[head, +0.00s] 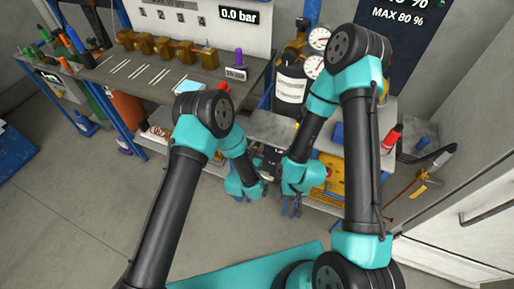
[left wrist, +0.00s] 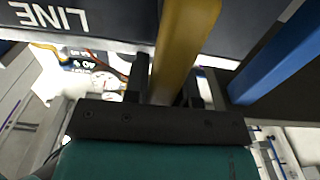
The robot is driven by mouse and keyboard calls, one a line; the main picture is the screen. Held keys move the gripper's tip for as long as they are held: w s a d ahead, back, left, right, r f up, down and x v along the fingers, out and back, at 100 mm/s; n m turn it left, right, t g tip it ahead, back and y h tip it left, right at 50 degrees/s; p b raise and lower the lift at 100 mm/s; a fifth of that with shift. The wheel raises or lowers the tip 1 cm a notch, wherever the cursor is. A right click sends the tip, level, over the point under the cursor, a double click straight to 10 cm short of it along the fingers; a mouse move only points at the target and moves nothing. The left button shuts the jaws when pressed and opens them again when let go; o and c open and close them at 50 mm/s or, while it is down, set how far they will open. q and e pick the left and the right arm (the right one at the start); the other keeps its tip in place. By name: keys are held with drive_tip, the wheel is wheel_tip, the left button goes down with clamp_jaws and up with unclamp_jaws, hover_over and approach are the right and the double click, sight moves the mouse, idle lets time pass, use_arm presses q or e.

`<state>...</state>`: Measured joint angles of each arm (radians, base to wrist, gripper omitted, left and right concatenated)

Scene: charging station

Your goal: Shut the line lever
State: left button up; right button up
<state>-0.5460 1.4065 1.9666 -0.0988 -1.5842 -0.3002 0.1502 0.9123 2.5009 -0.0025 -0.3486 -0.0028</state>
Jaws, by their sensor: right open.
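The line lever (left wrist: 184,45) is a yellow bar in the left wrist view, running down from the top edge between my left gripper's two black fingers (left wrist: 166,88). The fingers lie close along both its sides, and its lower end is hidden behind the gripper body. A dark panel marked LINE (left wrist: 58,18), upside down, is behind it. In the head view my left gripper (head: 268,168) is under the bench front, and the lever is hidden there. My right gripper (head: 290,208) is lower, beside a yellow part, and is open; its fingers are small and partly hidden.
A bench (head: 135,75) with brass valve parts and a 0.0 bar display (head: 239,16) stands behind. Pressure gauges (head: 318,38) and a cylinder are near my right arm. A blue post (left wrist: 275,60) stands beside the lever.

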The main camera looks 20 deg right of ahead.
use_arm(q)
clamp_jaws()
